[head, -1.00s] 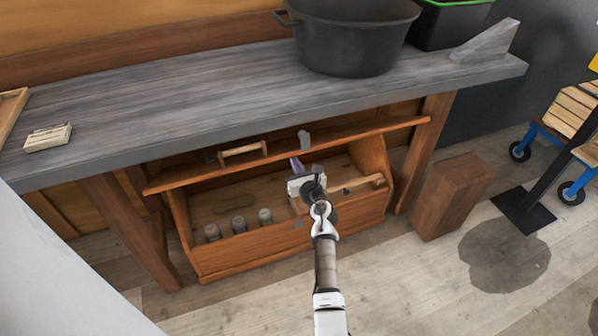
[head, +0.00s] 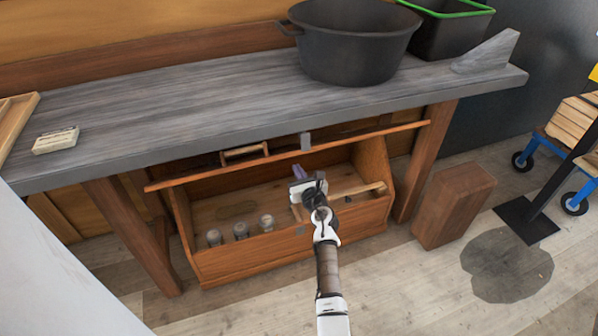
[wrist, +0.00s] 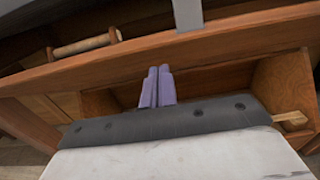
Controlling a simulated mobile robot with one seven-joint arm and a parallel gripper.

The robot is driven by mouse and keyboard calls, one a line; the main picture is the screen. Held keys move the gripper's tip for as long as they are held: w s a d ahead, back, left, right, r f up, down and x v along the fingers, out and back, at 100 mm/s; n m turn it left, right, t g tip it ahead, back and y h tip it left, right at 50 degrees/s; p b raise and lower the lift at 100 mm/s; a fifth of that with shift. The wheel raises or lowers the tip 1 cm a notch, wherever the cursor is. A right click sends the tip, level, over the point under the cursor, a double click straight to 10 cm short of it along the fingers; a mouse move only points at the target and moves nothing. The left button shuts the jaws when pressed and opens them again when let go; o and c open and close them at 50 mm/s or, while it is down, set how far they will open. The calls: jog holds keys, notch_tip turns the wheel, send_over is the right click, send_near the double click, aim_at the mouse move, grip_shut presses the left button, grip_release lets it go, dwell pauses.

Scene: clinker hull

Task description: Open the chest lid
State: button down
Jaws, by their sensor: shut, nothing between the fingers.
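The wooden chest (head: 215,267) stands on the floor under the workbench. Its lid (head: 205,174) is raised, with its edge just below the bench top, and the inside shows. A wooden handle (head: 245,152) and a grey metal latch (head: 305,142) are on the lid. My gripper (head: 301,172) is shut and empty at the chest opening, its purple fingertips below the lid edge near the latch. In the wrist view the shut fingers (wrist: 157,87) point under the lid (wrist: 200,45). I cannot tell whether they touch it.
Several jars (head: 241,230) and a wooden-handled tool (head: 358,189) are in the chest. The grey workbench (head: 190,95) overhangs it, carrying a black pot (head: 355,45).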

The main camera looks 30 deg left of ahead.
jog(key=s+d+r+p, duration=0.1)
jog(key=s+d+r, duration=0.2)
jog(key=s+d, duration=0.3)
jog(key=shift+d, duration=0.95)
jog(key=shift+r, duration=0.15)
